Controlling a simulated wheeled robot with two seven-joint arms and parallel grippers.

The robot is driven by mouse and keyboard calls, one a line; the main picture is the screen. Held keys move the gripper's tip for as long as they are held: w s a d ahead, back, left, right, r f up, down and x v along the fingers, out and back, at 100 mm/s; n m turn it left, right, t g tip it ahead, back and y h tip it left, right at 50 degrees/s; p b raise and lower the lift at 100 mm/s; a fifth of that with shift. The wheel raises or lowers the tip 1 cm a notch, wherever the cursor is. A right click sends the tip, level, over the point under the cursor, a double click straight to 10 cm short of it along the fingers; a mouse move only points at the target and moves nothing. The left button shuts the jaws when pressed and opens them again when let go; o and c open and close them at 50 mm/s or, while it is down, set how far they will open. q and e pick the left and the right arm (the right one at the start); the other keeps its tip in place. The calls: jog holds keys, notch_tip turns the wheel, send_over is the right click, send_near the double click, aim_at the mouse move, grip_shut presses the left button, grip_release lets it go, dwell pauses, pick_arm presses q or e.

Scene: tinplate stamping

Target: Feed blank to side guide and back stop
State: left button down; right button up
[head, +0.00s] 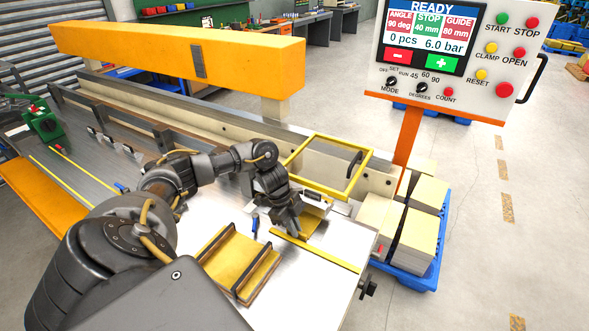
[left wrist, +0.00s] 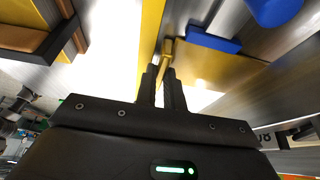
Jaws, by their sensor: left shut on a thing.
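My left gripper (head: 297,236) is low over the metal table (head: 330,280), below the yellow guard frame. In the left wrist view its fingers (left wrist: 163,75) are shut on the near edge of a gold blank (left wrist: 205,68). The blank also shows in the head view (head: 313,224), beside the fingers and partly hidden by the hand. A long yellow strip (head: 325,254), which looks like the side guide, runs along the table close to the fingertips. I cannot tell whether the blank touches it. The back stop is not clearly distinguishable. My right gripper is not in view.
A gold holder with dark rails (head: 236,262) stands left of the hand. The yellow guard frame (head: 345,186) stands behind it. The control panel (head: 455,45) reads READY, stop 40 mm, guide 80 mm, 0 pcs. Stacked pale blocks fill a blue pallet (head: 430,255) at the right.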

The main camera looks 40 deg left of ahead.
pick_arm(q)
jog(key=shift+s+p, duration=0.1)
jog(key=shift+p, duration=0.3)
dwell(0.8)
dwell(0.5)
jog(key=shift+a, duration=0.15)
dwell(0.3)
jog(key=shift+r+p, duration=0.1)
jog(key=shift+p, duration=0.25)
jog(key=shift+s+p, duration=0.25)
jog(key=shift+p, duration=0.05)
dwell(0.8)
